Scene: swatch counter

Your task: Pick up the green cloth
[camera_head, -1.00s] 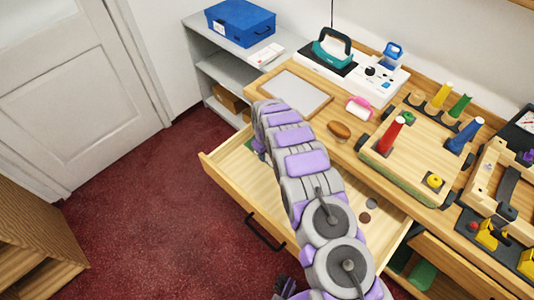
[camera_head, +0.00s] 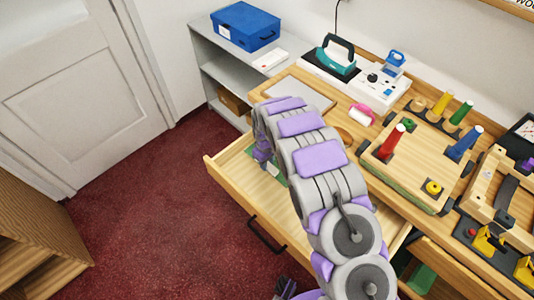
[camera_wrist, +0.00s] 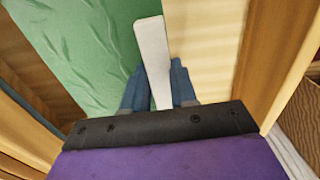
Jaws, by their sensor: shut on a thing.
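The green cloth (camera_wrist: 85,45) lies flat in the open wooden drawer, filling the upper left of the wrist view. In the head view a small part of the green cloth (camera_head: 280,180) shows beside my arm. My gripper (camera_wrist: 157,88) has its blue fingers on either side of a narrow white strip (camera_wrist: 152,45), shut on it. The strip reaches past the fingertips along the cloth's right edge; I cannot tell whether it is joined to the cloth. In the head view my gripper (camera_head: 263,152) is down in the drawer, its fingers mostly hidden.
The drawer's front wall (camera_head: 235,199) and handle (camera_head: 266,235) are close by. On the counter are a grey plate (camera_head: 300,92), an iron (camera_head: 337,56), a pink roller (camera_head: 361,114) and a wooden peg board (camera_head: 415,165). A blue box (camera_head: 245,27) stands on the shelf.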

